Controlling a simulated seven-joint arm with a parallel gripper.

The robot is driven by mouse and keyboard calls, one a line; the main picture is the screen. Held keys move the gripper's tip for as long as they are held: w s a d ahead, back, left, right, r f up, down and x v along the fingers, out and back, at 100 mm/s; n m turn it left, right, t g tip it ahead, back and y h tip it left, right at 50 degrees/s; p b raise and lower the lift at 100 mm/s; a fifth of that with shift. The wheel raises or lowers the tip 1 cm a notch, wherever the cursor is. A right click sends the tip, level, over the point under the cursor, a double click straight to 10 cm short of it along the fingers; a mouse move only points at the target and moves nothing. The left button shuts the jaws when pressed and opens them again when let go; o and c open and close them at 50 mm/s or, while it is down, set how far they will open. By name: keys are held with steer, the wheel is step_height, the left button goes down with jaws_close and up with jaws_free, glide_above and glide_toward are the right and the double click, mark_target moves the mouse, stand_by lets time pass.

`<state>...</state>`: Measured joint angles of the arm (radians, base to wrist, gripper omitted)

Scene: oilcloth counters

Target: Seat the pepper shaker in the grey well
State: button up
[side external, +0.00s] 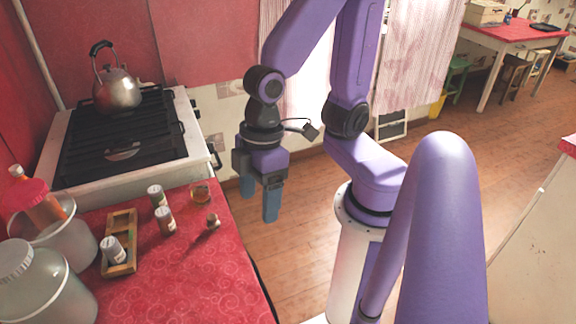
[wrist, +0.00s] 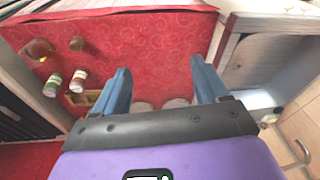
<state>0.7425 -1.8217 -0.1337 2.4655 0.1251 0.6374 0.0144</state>
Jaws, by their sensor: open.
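Two small grey-topped shakers stand upright on the red cloth in the side view: one farther back (side external: 157,195), one nearer (side external: 165,221). In the wrist view one has a greenish label (wrist: 53,85) and the other a reddish-brown one (wrist: 78,81); I cannot read which is pepper. A wooden holder (side external: 122,222) stands left of them, with another grey-topped shaker (side external: 113,250) in its near part. A grey well cannot be made out clearly. My gripper (side external: 259,197) is open and empty, fingers down, right of the counter edge and apart from the shakers.
A glass with amber contents (side external: 200,193) and a small brown stoppered item (side external: 212,222) stand right of the shakers. Large pale jars (side external: 42,290) crowd the left. A stove (side external: 130,140) with a kettle (side external: 117,92) is behind. The counter's near right part is clear.

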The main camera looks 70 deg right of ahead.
steer(key=s+d+r+n+h, duration=0.1)
steer(key=s+d+r, duration=0.1)
steer(key=d, duration=0.5)
steer(key=shift+s+h, duration=0.4)
steer(key=shift+s, duration=0.25)
